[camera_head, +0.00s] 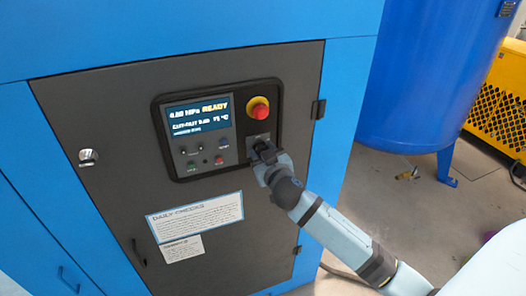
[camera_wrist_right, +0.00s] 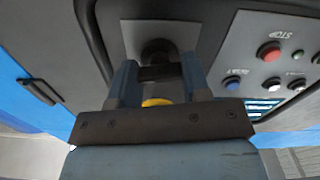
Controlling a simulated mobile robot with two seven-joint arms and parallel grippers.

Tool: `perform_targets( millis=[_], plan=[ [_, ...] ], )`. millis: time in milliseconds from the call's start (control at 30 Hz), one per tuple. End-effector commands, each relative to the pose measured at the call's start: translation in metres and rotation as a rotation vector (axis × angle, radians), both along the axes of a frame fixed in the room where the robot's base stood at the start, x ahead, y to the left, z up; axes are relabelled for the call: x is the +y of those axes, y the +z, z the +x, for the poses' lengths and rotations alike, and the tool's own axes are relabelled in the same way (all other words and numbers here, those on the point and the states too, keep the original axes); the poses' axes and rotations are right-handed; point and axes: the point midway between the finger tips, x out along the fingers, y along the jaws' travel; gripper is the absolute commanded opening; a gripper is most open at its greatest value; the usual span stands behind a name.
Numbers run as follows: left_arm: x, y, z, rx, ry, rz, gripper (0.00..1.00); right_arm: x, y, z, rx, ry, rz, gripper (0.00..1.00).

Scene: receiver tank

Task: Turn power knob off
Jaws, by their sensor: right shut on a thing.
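The power knob (camera_wrist_right: 158,50) is a dark round knob on a grey plate (camera_head: 257,139), at the lower right of the black control panel on the cabinet door. My right gripper (camera_head: 263,152) reaches it from the lower right and hides most of it in the head view. In the right wrist view the two fingers of my right gripper (camera_wrist_right: 160,76) are shut on the dark grip of the knob. Which way the knob is turned cannot be made out. My left gripper is not in view.
A red emergency stop button (camera_head: 259,108) on a yellow base sits just above the knob. A lit display (camera_head: 200,116) reads READY, with small buttons below it. A blue tank (camera_head: 430,75) stands beyond.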

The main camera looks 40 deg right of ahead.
Motion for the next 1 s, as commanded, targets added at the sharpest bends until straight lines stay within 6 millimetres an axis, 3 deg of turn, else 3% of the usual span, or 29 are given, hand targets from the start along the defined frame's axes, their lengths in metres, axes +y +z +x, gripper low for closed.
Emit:
perform_targets(
  millis=[1000],
  plan=[
    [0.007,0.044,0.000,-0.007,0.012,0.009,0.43,0.000,0.002,0.000,0.226,0.001,-0.935,0.20]
  ],
)
